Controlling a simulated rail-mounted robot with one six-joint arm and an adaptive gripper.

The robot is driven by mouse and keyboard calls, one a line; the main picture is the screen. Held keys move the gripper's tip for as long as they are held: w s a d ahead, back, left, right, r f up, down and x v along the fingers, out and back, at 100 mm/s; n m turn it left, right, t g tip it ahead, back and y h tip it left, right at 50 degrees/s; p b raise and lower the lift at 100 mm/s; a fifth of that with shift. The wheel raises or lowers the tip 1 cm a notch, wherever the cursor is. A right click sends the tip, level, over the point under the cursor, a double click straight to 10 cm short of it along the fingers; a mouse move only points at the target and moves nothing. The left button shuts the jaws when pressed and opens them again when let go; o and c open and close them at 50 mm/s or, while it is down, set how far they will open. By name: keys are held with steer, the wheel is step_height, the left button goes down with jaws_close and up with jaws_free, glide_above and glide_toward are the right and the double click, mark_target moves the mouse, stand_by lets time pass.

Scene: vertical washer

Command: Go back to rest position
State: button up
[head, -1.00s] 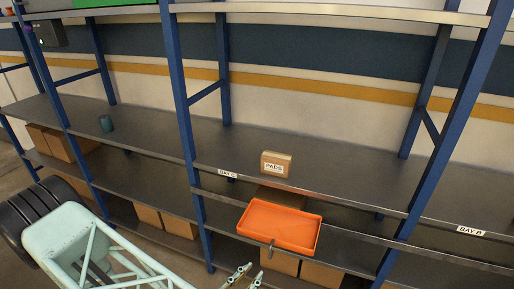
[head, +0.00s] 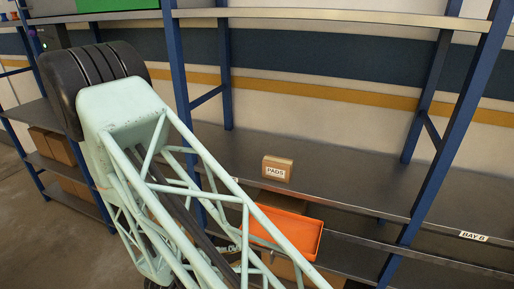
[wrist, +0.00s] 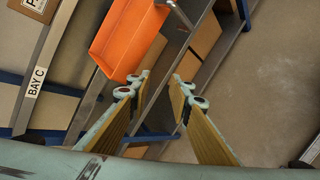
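My gripper (wrist: 160,88) shows in the wrist view with its two fingers apart and nothing between the fingertips. In the head view my arm rises across the left and middle, and the gripper is hidden behind it or out of the frame. An orange tray (head: 307,238) sits at the front of the shelf bay, partly covered by my arm. It also shows in the wrist view (wrist: 128,40), beyond and left of the fingers.
A cardboard box marked PADS (head: 277,168) stands on the middle shelf. Blue rack posts (head: 455,140) and shelf edges stand close around the arm. Brown boxes (head: 50,147) sit on lower shelves at left. Open floor (head: 40,240) lies at lower left.

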steer(key=w+a+r+m+g+y, duration=0.1)
steer(key=w+a+r+m+y, duration=0.15)
steer(key=r, duration=0.35)
steer(key=w+a+r+m+g+y, duration=0.1)
steer(key=w+r+m+y, duration=0.15)
steer(key=r, duration=0.35)
steer(key=w+a+r+m+y, duration=0.1)
steer(key=w+r+m, duration=0.1)
steer(key=r+m, duration=0.3)
steer(key=s+d+r+m+g+y, duration=0.1)
steer(key=s+d+r+m+y, duration=0.15)
steer(key=r, duration=0.85)
steer(key=s+d+r+m+g+y, duration=0.1)
steer(key=s+d+r+m, duration=0.2)
steer(key=r, duration=0.8)
steer(key=s+d+r+m, duration=0.1)
steer(key=s+d+r, duration=0.95)
steer(key=s, duration=0.25)
steer(key=s+d+f+h+b, duration=0.1)
steer(key=s+d+h, duration=0.1)
steer(key=s+d, duration=0.6)
steer(key=s+d+f+h, duration=0.1)
steer(key=s+d+h, duration=0.1)
steer(key=s+d, duration=0.6)
steer(key=s+m, duration=0.1)
steer(key=s, duration=0.4)
steer(key=shift+s+d+f+g+b, duration=0.2)
steer(key=shift+s+d+g+b, duration=0.05)
steer(key=shift+d+g+b, duration=0.15)
